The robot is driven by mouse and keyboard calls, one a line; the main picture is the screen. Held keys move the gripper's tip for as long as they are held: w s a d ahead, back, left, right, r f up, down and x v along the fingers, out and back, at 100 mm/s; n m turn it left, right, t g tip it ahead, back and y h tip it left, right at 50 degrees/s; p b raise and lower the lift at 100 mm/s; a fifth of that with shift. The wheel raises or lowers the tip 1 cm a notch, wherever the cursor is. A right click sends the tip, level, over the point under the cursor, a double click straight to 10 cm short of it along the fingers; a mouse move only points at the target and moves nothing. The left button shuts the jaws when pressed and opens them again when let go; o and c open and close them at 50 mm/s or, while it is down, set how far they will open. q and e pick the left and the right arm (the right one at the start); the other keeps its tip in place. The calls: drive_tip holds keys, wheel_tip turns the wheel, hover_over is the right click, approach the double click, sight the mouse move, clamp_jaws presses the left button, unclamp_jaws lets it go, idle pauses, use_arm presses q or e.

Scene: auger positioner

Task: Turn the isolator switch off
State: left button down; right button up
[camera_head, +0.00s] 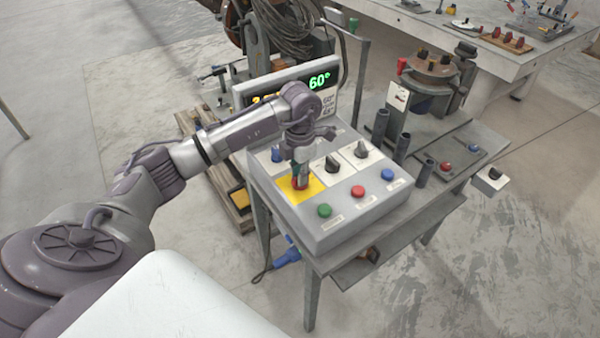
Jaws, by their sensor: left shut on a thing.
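A grey control box (342,226) sits on a metal stand. On its top, the isolator switch (299,183) shows as a red knob on a yellow plate (285,187) at the left. My left gripper (300,178) points down over the plate and is shut on the red knob, hiding most of it. The knob's exact angle cannot be made out. My right gripper is not in view.
Beside the yellow plate are two black rotary knobs (332,162), and green (324,210), red (358,191) and blue (387,174) buttons. A display (320,82) reading 60° stands behind. Dark upright tubes (403,146) stand to the right.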

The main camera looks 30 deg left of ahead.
use_arm(q)
drive_tip(key=shift+n, duration=0.4)
drive_tip(key=n, duration=0.2)
drive_tip(key=shift+n, duration=0.4)
drive_tip(key=n, duration=0.5)
drive_tip(key=shift+b, duration=0.4)
drive_tip(key=n, duration=0.5)
drive_tip(key=shift+r, duration=0.1)
drive_tip(key=n, duration=0.4)
drive_tip(key=shift+w, duration=0.1)
drive_tip(key=shift+n, duration=0.4)
drive_tip(key=c, duration=1.1)
unclamp_jaws()
